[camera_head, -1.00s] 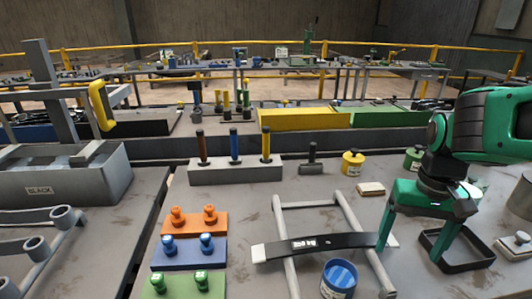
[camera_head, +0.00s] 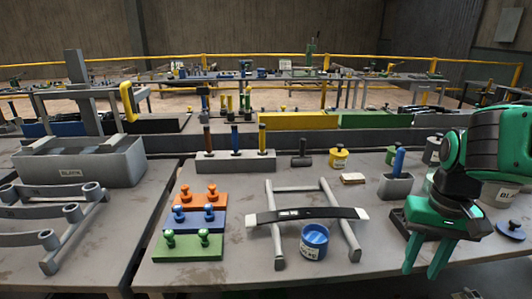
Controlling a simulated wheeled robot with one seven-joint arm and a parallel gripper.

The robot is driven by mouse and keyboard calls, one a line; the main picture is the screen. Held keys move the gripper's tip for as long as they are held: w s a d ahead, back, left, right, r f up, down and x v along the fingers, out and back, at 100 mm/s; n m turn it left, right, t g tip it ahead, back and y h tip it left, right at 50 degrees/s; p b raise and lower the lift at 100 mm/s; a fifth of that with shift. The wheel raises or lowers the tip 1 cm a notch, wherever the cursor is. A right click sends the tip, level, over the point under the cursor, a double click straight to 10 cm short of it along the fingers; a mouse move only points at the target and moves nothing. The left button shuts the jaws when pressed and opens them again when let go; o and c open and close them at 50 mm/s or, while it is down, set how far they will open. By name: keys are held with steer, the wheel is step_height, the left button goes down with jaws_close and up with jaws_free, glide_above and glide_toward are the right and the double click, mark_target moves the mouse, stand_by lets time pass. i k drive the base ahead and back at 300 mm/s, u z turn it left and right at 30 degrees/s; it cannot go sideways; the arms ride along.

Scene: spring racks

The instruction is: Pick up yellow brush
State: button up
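A yellow upright stick with a dark top (camera_head: 262,138), which looks like the yellow brush, stands at the right end of a long grey block (camera_head: 215,166). A blue one (camera_head: 234,138) and a red-brown one (camera_head: 208,138) stand in the same block to its left. My gripper (camera_head: 421,271) is at the lower right, near the front of the table, with its green fingers pointing down. The fingers are apart with nothing seen between them. My gripper is well to the right of and nearer than the yellow brush.
A grey frame (camera_head: 350,232) with a dark bar across it and a blue can (camera_head: 313,241) lie between my gripper and the block. Orange, blue and green knob plates (camera_head: 180,245) are at left. A small grey holder (camera_head: 395,187) with a blue stick and a yellow can (camera_head: 338,158) stand behind.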

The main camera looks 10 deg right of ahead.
mark_target(262, 152)
steer(key=k, duration=1)
steer(key=u, duration=0.75)
steer(key=i, duration=0.9)
steer(key=z, duration=0.35)
steer(key=i, duration=0.9)
steer(key=z, duration=0.7)
